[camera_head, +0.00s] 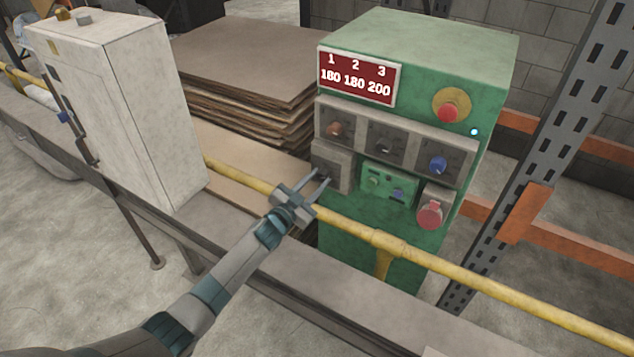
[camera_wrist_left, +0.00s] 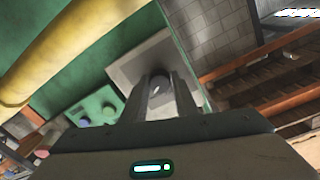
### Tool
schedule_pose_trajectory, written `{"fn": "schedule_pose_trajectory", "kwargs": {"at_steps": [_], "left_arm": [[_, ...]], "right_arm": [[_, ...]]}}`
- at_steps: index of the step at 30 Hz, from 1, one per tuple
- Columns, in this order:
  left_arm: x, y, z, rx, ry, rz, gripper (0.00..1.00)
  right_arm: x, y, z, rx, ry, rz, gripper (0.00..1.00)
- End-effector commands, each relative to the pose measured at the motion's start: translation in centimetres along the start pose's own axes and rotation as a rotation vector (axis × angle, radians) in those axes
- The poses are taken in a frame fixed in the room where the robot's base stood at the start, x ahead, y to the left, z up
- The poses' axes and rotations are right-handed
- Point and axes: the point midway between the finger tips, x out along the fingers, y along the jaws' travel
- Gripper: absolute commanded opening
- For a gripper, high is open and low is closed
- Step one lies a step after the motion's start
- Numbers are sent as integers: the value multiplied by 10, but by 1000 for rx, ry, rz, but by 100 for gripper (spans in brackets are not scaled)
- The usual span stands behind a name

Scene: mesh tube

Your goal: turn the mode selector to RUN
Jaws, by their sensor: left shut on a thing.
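The green control cabinet (camera_head: 415,45) stands beyond the yellow rail. A row of three dark square panels carries a reddish knob (camera_head: 335,129), a dark knob (camera_head: 384,146) and a blue knob (camera_head: 437,165). Below the left one, a grey box (camera_head: 345,160) carries a dark round knob, the likely mode selector; RUN lettering is not readable. My left gripper (camera_head: 322,183) reaches over the rail to this box. In the left wrist view its fingers (camera_wrist_left: 160,98) are shut on the knob (camera_wrist_left: 161,83). The fingers partly hide the knob. My right gripper is not in view.
A yellow rail (camera_head: 480,283) runs across, close under my left gripper. A red emergency button (camera_head: 448,113), a green button panel (camera_head: 389,185) and a red socket (camera_head: 430,213) are on the cabinet. A white cabinet (camera_head: 135,110) stands left; stacked boards (camera_head: 245,60) lie behind.

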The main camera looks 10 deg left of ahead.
Motion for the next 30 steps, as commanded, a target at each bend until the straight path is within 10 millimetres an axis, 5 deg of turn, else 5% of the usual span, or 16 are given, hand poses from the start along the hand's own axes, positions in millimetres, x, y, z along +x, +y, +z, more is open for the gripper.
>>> {"fn": "schedule_pose_trajectory", "kwargs": {"at_steps": [15, 30], "left_arm": [[0, 0, 0, 412, -23, 3, 4], [0, -1, 0, 530, -29, 5, 4]], "right_arm": [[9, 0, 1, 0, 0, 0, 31], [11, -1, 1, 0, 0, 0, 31]]}}
